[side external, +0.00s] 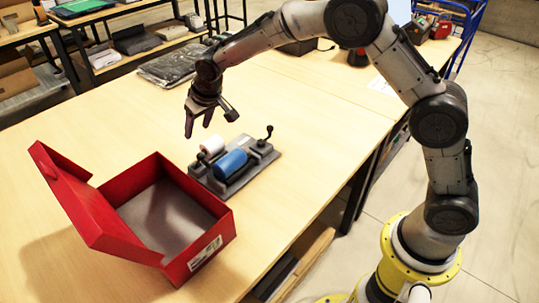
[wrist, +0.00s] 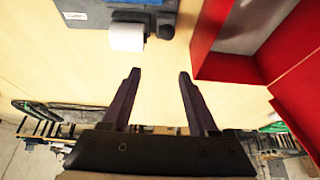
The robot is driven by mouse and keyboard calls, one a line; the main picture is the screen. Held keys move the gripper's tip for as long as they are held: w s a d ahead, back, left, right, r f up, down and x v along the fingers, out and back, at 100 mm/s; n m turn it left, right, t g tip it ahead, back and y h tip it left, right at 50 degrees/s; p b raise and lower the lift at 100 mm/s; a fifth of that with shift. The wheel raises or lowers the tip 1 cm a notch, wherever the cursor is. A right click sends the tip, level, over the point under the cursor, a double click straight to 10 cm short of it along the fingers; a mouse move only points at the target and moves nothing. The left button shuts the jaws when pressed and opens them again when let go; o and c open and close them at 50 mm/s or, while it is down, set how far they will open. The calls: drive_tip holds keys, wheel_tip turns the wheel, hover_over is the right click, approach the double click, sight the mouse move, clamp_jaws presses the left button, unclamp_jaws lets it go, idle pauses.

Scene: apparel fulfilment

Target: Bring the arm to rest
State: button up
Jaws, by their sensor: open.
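My gripper (side external: 199,122) hangs above the wooden table, pointing down, with its fingers apart and nothing between them. In the wrist view my gripper (wrist: 158,75) also shows two spread fingers with bare table beyond them. In the side view it is just behind a grey device (side external: 234,167) that carries a white roll (side external: 212,145) and a blue roll (side external: 231,164). It looks clear of the device. The white roll (wrist: 127,37) shows ahead of the fingers in the wrist view.
An open, empty red box (side external: 221,235) with its lid (side external: 82,200) tilted back stands at the front left of the table (side external: 290,110). Dark bagged items (side external: 172,64) lie at the table's back edge. Shelves with goods stand behind. The table right of the device is clear.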

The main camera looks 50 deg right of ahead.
drive_tip(key=s+d+r+t, duration=0.2)
drive_tip(key=d+r, duration=0.1)
drive_tip(key=r, duration=0.7)
drive_tip(key=s+d+r+m+t, duration=0.1)
drive_tip(key=s+d+r, duration=0.2)
drive_tip(key=s+r, duration=0.35)
drive_tip(key=s+d+r, duration=0.3)
drive_tip(key=s+r, duration=0.2)
drive_tip(key=s, duration=0.2)
drive_tip(key=s+d, duration=0.2)
drive_tip(key=s, duration=1)
drive_tip(key=s+f+g, duration=0.1)
drive_tip(key=s+f, duration=0.3)
drive_tip(key=s, duration=0.3)
drive_tip(key=s+f+n+g, duration=0.1)
drive_tip(key=s+f, duration=0.4)
drive_tip(key=s, duration=0.1)
drive_tip(key=shift+s, duration=0.4)
